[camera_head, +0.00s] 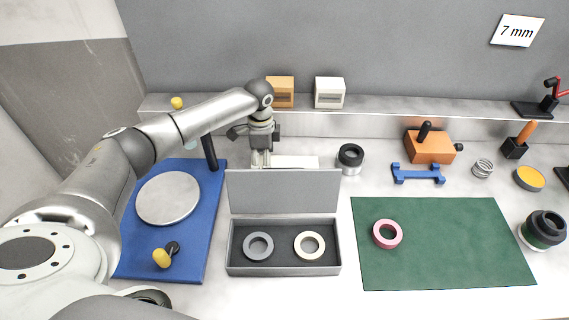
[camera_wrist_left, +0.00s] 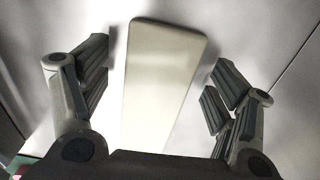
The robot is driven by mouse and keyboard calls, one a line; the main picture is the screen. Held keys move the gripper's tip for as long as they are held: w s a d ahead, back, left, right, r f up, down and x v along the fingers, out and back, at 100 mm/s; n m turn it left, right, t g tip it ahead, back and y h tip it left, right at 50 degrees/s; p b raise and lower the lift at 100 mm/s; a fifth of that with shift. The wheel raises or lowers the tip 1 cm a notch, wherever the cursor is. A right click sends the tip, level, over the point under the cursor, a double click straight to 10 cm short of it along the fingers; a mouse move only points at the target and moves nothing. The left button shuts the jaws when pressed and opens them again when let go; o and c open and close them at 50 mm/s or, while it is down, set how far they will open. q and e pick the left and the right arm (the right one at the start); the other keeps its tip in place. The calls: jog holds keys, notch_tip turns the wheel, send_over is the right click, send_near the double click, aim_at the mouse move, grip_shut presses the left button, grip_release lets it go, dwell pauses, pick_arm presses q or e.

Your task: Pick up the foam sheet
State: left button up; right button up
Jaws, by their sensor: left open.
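The foam sheet (camera_head: 297,162) is a thin cream-white slab lying behind the open grey case; the raised lid hides its near part. My left gripper (camera_head: 262,158) points down over its left end. In the left wrist view the foam sheet (camera_wrist_left: 160,85) is a pale rounded strip running between the two spread fingers of my left gripper (camera_wrist_left: 157,92). There is a gap on each side, so the fingers do not touch it there. The left gripper is open and empty. My right gripper is not in view.
The grey case (camera_head: 284,268) holds a grey ring (camera_head: 258,233) and a cream ring (camera_head: 297,246); its lid (camera_head: 283,188) stands up near my left gripper. A blue mat (camera_head: 192,265) lies left, a black-topped jar (camera_head: 350,170) right. A shelf (camera_head: 300,107) runs behind.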

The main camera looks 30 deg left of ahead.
pick_arm(q)
jog(key=c, duration=0.9)
jog(key=shift+o, duration=0.2)
